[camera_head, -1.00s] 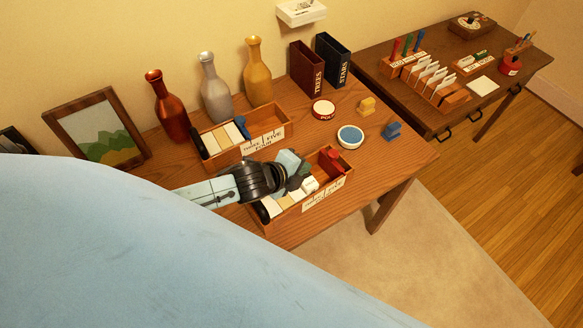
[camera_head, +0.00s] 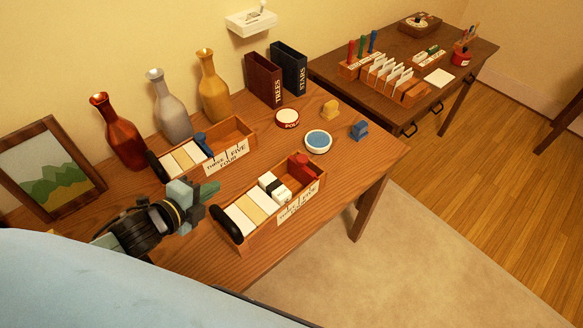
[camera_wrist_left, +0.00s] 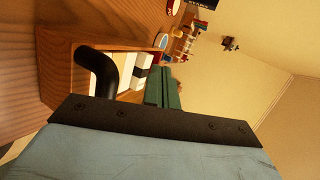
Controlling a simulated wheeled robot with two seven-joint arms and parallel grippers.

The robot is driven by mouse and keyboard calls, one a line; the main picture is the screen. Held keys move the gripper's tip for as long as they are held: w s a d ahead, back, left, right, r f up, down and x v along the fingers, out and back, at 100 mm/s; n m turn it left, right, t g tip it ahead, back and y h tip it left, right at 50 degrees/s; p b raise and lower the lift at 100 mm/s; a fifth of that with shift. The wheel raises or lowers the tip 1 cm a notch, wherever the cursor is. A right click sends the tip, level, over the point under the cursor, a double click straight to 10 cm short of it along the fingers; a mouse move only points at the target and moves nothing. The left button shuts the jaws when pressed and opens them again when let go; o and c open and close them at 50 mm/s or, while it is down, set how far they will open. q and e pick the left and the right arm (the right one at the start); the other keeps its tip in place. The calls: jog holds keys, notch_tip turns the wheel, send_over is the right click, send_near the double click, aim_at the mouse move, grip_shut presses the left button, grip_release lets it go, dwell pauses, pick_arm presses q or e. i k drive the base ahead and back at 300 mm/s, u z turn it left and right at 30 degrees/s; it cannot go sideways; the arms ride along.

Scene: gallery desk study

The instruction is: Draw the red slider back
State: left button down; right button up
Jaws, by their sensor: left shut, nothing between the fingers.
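The red slider (camera_head: 302,167) stands near the right end of the front wooden tray (camera_head: 262,238). Pale blocks, one black-and-white piece (camera_head: 273,186) and a black rounded end piece (camera_head: 227,224) are also in that tray. My left gripper (camera_head: 207,190) is shut and empty, above the desk to the left of the front tray and apart from the slider. In the left wrist view its green fingers (camera_wrist_left: 164,90) are together, beside a black curved piece (camera_wrist_left: 98,72) and the pale blocks. I cannot make out the red slider clearly there. My right gripper is not in view.
A rear tray (camera_head: 240,128) with a blue slider (camera_head: 202,141) sits behind. Bottles (camera_head: 168,105), a picture frame (camera_head: 50,170) and two binders (camera_head: 264,78) stand along the wall.

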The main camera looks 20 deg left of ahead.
aim_at(297, 168)
jog(key=z, duration=1.45)
jog(key=k, duration=0.85)
jog(key=u, duration=0.65)
jog(key=i, duration=0.55)
